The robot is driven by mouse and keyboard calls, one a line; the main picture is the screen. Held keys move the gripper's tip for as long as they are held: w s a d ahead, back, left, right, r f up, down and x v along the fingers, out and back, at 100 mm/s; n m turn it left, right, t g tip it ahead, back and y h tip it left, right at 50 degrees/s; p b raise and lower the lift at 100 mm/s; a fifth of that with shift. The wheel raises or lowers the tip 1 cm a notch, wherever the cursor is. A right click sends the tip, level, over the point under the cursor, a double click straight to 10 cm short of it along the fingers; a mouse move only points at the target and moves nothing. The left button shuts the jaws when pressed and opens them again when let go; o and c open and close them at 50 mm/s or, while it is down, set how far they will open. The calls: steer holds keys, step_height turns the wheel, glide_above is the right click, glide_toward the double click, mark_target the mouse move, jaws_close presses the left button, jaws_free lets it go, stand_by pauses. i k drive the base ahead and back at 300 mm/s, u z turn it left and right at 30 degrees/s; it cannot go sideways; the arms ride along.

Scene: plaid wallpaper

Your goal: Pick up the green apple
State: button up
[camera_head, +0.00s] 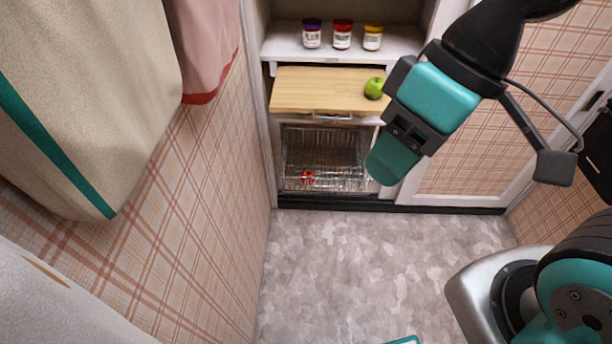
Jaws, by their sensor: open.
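The green apple (374,88) sits at the right end of a light wooden board (310,90) in an open cupboard. It shows just left of my arm in the picture. My gripper (392,160) hangs at the right, in front of the cupboard, with its tip pointing down and left. It appears below and to the right of the apple, apart from it, and nearer to the camera. It is open, and nothing shows in it. The gap between its fingers is hard to see from this angle.
Jars with purple (311,34), red (342,35) and yellow (373,37) lids stand on the shelf above the board. A wire basket (322,160) with a small red item sits below it. A plaid wall (200,200) and hanging cloths (90,90) bound the left. The grey floor (350,260) is mostly clear.

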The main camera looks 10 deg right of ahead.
mark_target(372, 89)
steer(key=z, duration=0.25)
steer(key=i, duration=1.2)
steer(key=z, duration=0.25)
